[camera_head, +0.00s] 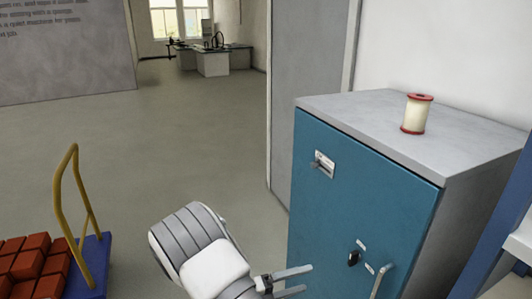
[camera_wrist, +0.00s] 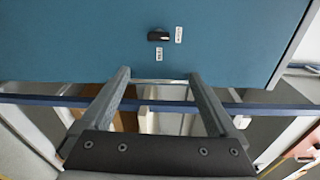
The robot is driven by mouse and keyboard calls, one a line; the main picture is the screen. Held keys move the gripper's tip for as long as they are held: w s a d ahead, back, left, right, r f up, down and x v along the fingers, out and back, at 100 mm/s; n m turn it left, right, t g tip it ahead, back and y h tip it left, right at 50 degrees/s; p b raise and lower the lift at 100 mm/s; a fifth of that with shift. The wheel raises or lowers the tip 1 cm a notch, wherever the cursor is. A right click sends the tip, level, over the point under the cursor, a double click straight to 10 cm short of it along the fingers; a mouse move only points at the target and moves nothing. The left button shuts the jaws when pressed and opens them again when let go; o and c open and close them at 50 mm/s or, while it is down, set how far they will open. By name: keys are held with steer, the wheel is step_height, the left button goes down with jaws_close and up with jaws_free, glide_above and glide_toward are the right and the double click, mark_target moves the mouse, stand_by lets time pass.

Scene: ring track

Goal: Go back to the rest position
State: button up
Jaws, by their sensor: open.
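My gripper (camera_head: 291,281) is low in front of the blue cabinet door (camera_head: 360,185). Its two fingers are apart with nothing between them. In the wrist view my gripper (camera_wrist: 160,76) also shows open, its fingers pointing toward the blue door (camera_wrist: 90,40). A black knob (camera_head: 353,258) with small white labels is on the door, and the knob shows in the wrist view (camera_wrist: 158,36) beyond the fingertips. A metal handle (camera_head: 379,281) is to the right of my gripper in the head view. I cannot tell whether the fingers touch the door.
A cream spool with red ends (camera_head: 416,114) stands upright on the grey cabinet top (camera_head: 360,103). A cart with a yellow handle (camera_head: 77,205) and red bricks (camera_head: 28,265) is at lower left. Open floor (camera_head: 170,130) lies between, with desks (camera_head: 205,58) far back.

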steer(key=s+d+r+m+g+y, duration=0.3)
steer(key=s+r+m+y, duration=0.15)
steer(key=r+m, duration=0.4)
steer(key=s+d+r+m+g+y, duration=0.35)
steer(key=s+r+m, duration=0.2)
steer(key=m, duration=0.55)
steer(key=s+a+r+m+t+y, duration=0.2)
steer(key=s+r+m+t+y, duration=0.4)
steer(key=m, duration=1.3)
steer(key=shift+s+r+y, duration=1.2)
steer(key=shift+s+r, duration=0.9)
steer(key=shift+r, duration=0.95)
steer(key=shift+t, duration=0.25)
